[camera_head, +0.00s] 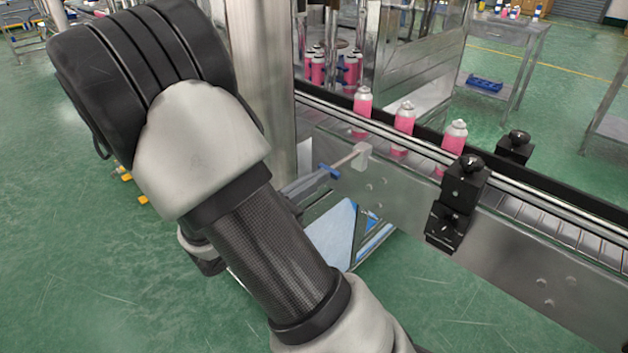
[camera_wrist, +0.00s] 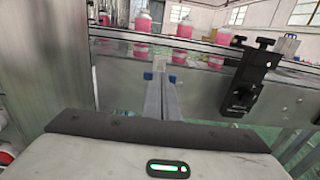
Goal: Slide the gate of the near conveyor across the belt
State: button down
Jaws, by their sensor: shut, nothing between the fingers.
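The near conveyor (camera_head: 495,235) runs diagonally on the right of the head view. Its gate appears as a thin tan rod (camera_head: 346,159) through a pale block (camera_head: 363,154) on the near side wall, with a blue crossbar (camera_head: 329,171) at the rod's outer end. The crossbar's ends also show either side of my fingertips in the wrist view (camera_wrist: 148,76). My gripper (camera_head: 318,176) is shut and empty, its tips at the crossbar, seemingly touching it. In the wrist view the gripper (camera_wrist: 161,84) points at the conveyor wall. No gate part is visible across the belt.
Pink cans (camera_head: 404,129) stand on the belt behind the near rail. A black clamp bracket (camera_head: 459,200) is fixed to the wall, right of the gate. A steel column (camera_head: 262,75) stands close left. More pink cans (camera_head: 318,68) stand behind it.

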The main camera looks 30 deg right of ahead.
aim_at(336, 165)
jog(key=p+x, duration=0.1)
jog(key=x, duration=0.5)
jog(key=shift+d, duration=0.15)
jog(key=shift+d+r, duration=0.15)
jog(key=shift+d, duration=0.1)
jog(key=shift+w, duration=0.1)
